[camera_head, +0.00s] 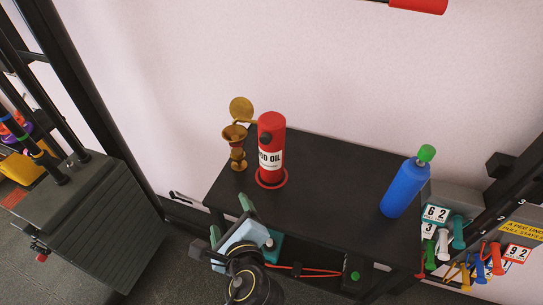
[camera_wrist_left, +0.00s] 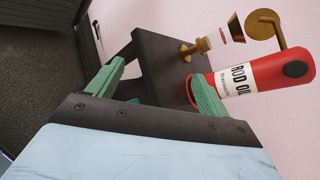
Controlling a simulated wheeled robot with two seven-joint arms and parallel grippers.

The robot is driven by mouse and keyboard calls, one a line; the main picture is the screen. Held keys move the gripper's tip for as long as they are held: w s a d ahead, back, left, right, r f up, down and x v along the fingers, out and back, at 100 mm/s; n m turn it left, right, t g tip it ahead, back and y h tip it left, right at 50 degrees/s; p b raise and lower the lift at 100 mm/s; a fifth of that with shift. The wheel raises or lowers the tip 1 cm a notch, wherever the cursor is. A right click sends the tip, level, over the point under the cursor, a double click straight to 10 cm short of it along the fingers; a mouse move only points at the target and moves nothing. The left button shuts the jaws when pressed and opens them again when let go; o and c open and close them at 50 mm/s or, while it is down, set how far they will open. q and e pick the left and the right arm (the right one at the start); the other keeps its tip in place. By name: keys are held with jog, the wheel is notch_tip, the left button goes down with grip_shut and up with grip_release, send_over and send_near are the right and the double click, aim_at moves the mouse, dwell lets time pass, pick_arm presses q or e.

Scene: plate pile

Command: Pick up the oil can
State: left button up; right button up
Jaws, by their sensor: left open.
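The oil can (camera_head: 271,135) is a red cylinder with a white "ROD OIL" label. It stands upright on the left part of a dark table (camera_head: 330,170). In the left wrist view the oil can (camera_wrist_left: 268,76) shows at the right, its base close to the right green finger in the picture. My left gripper (camera_head: 231,217) is at the table's front left edge, nearer the camera than the can. Its green fingers are spread, and nothing is visible between them (camera_wrist_left: 155,88). My right gripper is not in view.
A brass goblet-like object (camera_head: 236,136) stands just left of the can. A blue bottle (camera_head: 400,193) with a green cap stands at the table's right end. The table's middle is clear.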

aim_at(273, 158)
pick_arm(q)
jog(key=d+r+m+t+h, duration=0.1)
jog(key=d+r+m, duration=0.1)
jog(key=d+m, duration=0.1)
jog(key=d+r+m+t, duration=0.2)
jog(key=d+m, duration=0.1)
jog(key=w+d+r+m+t+h, duration=0.1)
jog(key=d+m, duration=0.2)
jog(key=d, duration=0.1)
jog(key=shift+r+m+t+h, duration=0.3)
jog(key=shift+r+t, duration=0.1)
jog(key=shift+m, duration=0.4)
jog(key=w, duration=0.7)
jog(key=shift+w+r+b, duration=0.15)
jog(key=shift+w+b, duration=0.2)
jog(key=shift+w, duration=0.05)
jog(key=shift+w+a+b, duration=0.15)
jog(key=shift+w+b, duration=0.1)
jog(key=shift+w, duration=1.15)
jog(key=shift+w+a+b, duration=0.15)
jog(key=shift+w+b, duration=0.1)
jog(key=shift+w, duration=1.1)
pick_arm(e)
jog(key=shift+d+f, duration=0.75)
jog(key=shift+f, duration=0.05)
pick_arm(q)
jog(key=shift+c, duration=0.2)
